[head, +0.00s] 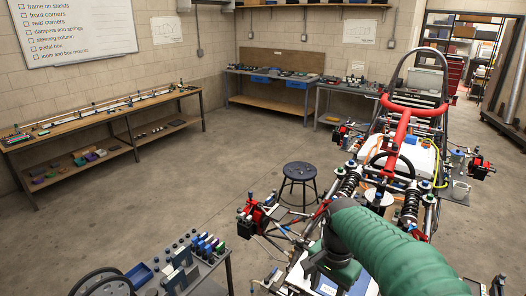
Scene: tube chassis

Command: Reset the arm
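My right arm, in a green ribbed sleeve, comes in from the lower right corner in the head view. It bends down over the front of the tube chassis (409,124). Its dark end with my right gripper (318,264) points down near the bottom of the picture, over the chassis nose. The fingers are not clear, so I cannot tell whether they are open or whether they touch anything. My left arm and gripper are not in view.
A trolley (208,266) with tools and bottles stands at bottom left. A black stool (300,173) is beside the chassis. A long bench (100,112) lines the left wall, and another bench (270,75) stands at the back. The concrete floor (150,190) between them is clear.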

